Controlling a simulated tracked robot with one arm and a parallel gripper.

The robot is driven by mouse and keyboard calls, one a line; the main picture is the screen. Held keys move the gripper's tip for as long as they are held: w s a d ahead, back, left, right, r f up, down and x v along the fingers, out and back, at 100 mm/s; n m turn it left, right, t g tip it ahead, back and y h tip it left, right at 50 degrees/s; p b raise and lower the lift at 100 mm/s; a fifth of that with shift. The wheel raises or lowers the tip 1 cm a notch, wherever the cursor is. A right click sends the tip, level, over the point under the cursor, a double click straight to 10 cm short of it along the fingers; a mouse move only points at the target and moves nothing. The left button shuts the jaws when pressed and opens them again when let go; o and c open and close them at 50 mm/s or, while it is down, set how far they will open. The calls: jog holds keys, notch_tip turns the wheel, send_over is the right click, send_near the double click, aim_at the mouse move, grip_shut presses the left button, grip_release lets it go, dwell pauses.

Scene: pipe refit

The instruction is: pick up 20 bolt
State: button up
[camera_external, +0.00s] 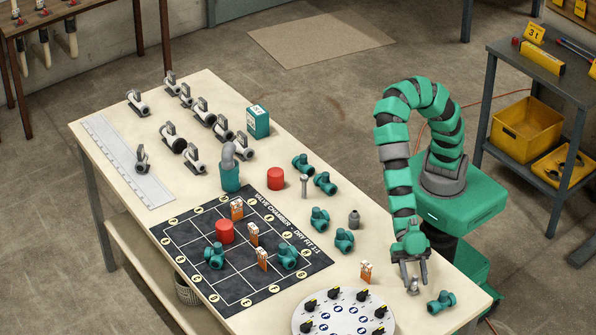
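My gripper (414,281) points down at the near right end of the table, with its two fingers apart. A small grey metal piece (413,287), which looks like a bolt, stands on the table between the fingertips. I see no clear contact between fingers and piece. No size marking is readable on either piece.
A green valve fitting (440,302) lies right of my gripper, and an orange-white box (366,272) stands to its left. A round white dial plate (345,314) is at the front. Several green fittings and a dark grey weight (354,219) stand farther back. The black mat (190,228) lies left.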

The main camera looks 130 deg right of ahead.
jog(key=shift+w+a+f, duration=0.15)
jog(key=shift+w+a, duration=0.05)
jog(key=shift+a, duration=0.15)
grip_shut()
